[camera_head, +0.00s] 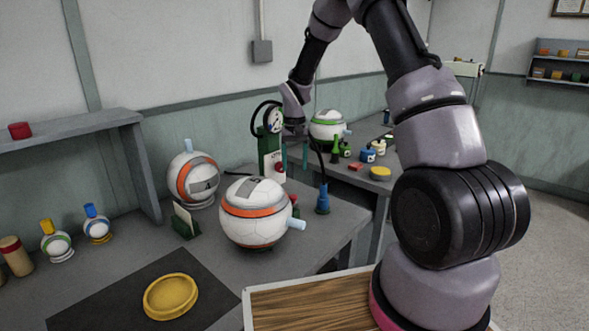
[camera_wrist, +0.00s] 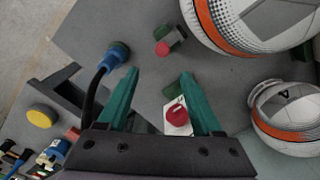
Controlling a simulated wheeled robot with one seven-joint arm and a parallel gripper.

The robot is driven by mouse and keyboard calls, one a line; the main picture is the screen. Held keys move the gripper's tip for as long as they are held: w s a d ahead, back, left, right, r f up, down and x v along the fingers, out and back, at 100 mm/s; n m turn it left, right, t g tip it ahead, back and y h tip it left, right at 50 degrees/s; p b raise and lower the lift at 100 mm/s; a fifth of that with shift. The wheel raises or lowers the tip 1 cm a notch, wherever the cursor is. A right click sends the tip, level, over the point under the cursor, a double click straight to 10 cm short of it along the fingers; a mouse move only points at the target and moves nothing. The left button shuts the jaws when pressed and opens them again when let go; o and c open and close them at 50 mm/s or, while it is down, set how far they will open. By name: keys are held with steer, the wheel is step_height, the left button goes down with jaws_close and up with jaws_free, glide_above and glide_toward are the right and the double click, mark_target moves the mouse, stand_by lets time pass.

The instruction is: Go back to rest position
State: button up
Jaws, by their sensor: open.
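My gripper (camera_head: 295,165) is open with its teal fingers pointing down beside a green pump-like device (camera_head: 265,150) with a round gauge. In the wrist view the two fingers (camera_wrist: 159,75) are spread and nothing is held between their tips. A red knob on a white plate (camera_wrist: 176,115) shows near the right finger. A blue fitting on a black hose (camera_head: 322,200) stands on the grey bench, apart from the fingers; it also shows in the wrist view (camera_wrist: 115,55).
A white ball with an orange band (camera_head: 252,228) stands in front of my gripper, and another (camera_head: 192,180) behind it to the left. A green-banded ball (camera_head: 327,125) is on the far bench among small parts. A yellow dish (camera_head: 170,297) lies on a dark mat (camera_head: 110,305).

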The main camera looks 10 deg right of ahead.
steer(key=s+d+r+t, duration=0.1)
steer(key=s+r, duration=0.3)
steer(key=r, duration=0.4)
steer(key=s+d+r+m+t, duration=0.1)
steer(key=s+d+r, duration=0.1)
steer(key=s+r, duration=0.35)
steer(key=s+d+r+t, duration=0.1)
steer(key=s+r, duration=0.2)
steer(key=r, duration=0.6)
steer(key=s+r+t+y, duration=0.1)
steer(key=s+r, duration=0.3)
steer(key=s, duration=0.5)
steer(key=s+d+r+m+t+y, duration=0.1)
steer(key=s+r+t, duration=0.2)
steer(key=s, duration=0.7)
steer(key=shift+r, duration=0.6)
steer(key=shift+d, duration=0.1)
